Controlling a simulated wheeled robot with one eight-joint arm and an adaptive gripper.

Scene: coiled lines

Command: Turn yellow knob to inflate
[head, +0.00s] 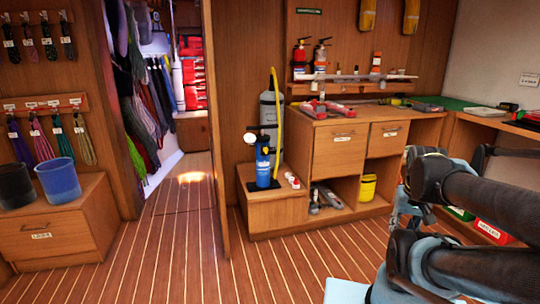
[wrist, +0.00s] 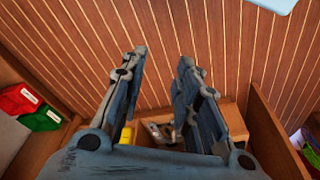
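A blue cylinder (head: 263,165) with a black base stands on a low wooden step in the head view. A white round gauge (head: 250,139) is at its top left, and a yellow hose (head: 278,110) rises beside it. I cannot make out a distinct yellow knob in either view. My gripper (wrist: 163,57) is open and empty in the wrist view, its two fingers apart over the plank floor. In the head view my arm is at the right, well apart from the cylinder, and my fingertips cannot be told clearly.
A grey cylinder (head: 269,112) stands behind the blue one. A wooden workbench (head: 428,122) with loose tools is to its right, with a yellow bucket (head: 367,187) below. A blue bin (head: 58,179) stands at left. The plank floor (head: 240,275) is clear.

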